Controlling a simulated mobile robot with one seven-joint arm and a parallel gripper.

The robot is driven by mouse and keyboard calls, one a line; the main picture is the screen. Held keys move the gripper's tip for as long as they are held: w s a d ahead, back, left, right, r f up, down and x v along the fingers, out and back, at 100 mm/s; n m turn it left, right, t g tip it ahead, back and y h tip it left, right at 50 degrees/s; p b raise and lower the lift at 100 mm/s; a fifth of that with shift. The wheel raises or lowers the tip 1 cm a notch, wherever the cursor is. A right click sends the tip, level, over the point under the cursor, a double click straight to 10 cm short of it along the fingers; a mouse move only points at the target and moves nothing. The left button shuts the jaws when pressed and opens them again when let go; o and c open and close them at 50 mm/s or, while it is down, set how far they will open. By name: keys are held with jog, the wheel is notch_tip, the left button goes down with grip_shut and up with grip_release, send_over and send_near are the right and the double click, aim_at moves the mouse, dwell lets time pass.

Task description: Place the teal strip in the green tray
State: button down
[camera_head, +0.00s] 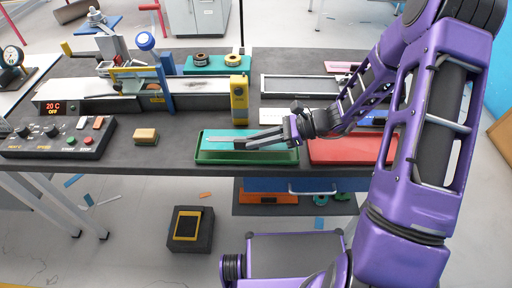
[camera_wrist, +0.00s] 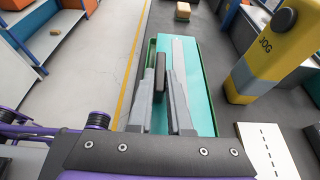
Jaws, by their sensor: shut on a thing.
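The green tray (camera_head: 280,157) lies on the dark bench top at the middle front. The teal strip (camera_head: 217,137) lies lengthwise within the tray's outline, with a pale grey band along it. My gripper (camera_head: 240,144) reaches in from the right, low over the tray, shut on the strip. In the wrist view, the fingers (camera_wrist: 167,85) hide part of the teal strip (camera_wrist: 195,75), and the green tray rim (camera_wrist: 148,60) shows beside it. I cannot tell whether the strip rests fully on the tray floor.
A yellow post marked JOG (camera_wrist: 262,60) stands close behind the tray; it also shows in the head view (camera_head: 239,98). A red tray (camera_head: 340,151) lies to the right under my arm. A tan block (camera_head: 146,136) and control box (camera_head: 60,138) are to the left.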

aim_at(256, 149)
jog(key=shift+f, duration=1.55)
jog(key=shift+f, duration=0.1)
jog(key=shift+f+b, duration=0.15)
jog(key=shift+b, duration=0.15)
jog(key=c, duration=0.8)
grip_release()
jog(key=shift+c, duration=0.2)
jog(key=shift+r, duration=0.25)
jog(key=shift+w+d+r, duration=0.1)
jog(key=shift+d, duration=0.15)
jog(key=p+v, duration=0.1)
jog(key=v, duration=1)
jog(key=shift+d+r, duration=0.15)
jog(key=shift+d, duration=0.1)
